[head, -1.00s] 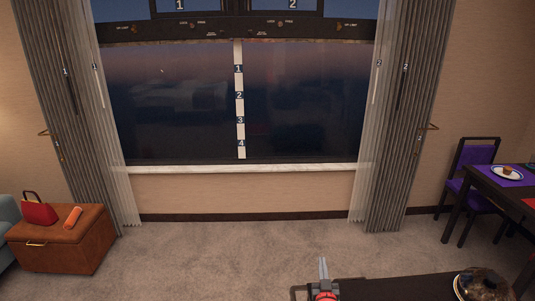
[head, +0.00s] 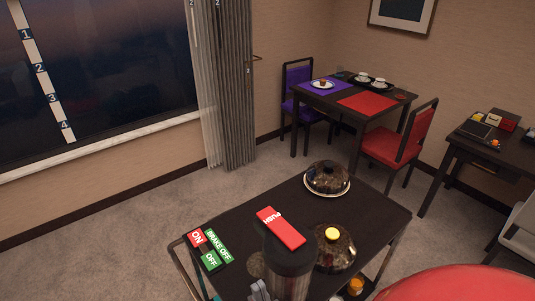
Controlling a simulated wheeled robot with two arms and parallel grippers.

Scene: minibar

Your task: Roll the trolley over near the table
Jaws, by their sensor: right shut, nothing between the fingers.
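The trolley (head: 350,203) has a dark flat top and stands in the lower middle of the head view. A rail handle (head: 182,267) is at its left end, beside red and green brake labels reading ON and OFF (head: 207,249). The dining table (head: 418,96) is dark and stands farther back by the wall, with floor and a red chair between it and the trolley. My left gripper is not in view.
The red chair (head: 399,145) and purple chair (head: 298,77) flank the table. A desk (head: 468,143) is at right. Carpet (head: 110,235) is clear at left.

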